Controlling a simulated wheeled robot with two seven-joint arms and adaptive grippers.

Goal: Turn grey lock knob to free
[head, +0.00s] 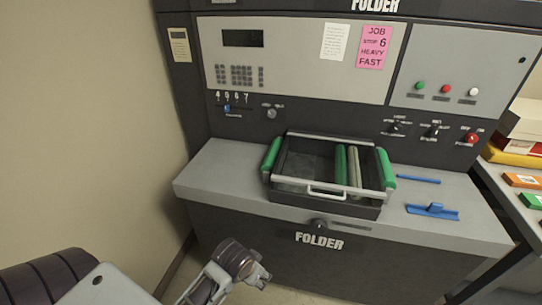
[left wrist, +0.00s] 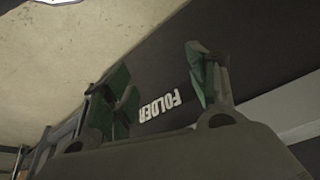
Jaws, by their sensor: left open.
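A small round grey knob (head: 271,113) sits on the dark strip below the machine's keypad panel, with a tiny label above it that is too small to read. Which way it is turned cannot be told. My left gripper (head: 261,274) is low in front of the machine, at the bottom of the head view, well below and apart from the knob. In the left wrist view my left gripper (left wrist: 166,84) is open and empty, its green-padded fingers spread before the dark front marked FOLDER. My right gripper is not in view.
A slider with a blue tip (head: 227,108) is left of the knob. A tray with green end grips (head: 325,207) stands on the grey shelf (head: 215,175) below. A dark round knob (head: 320,224) is on the shelf's front. Blue tools (head: 432,211) lie right. A wall closes the left side.

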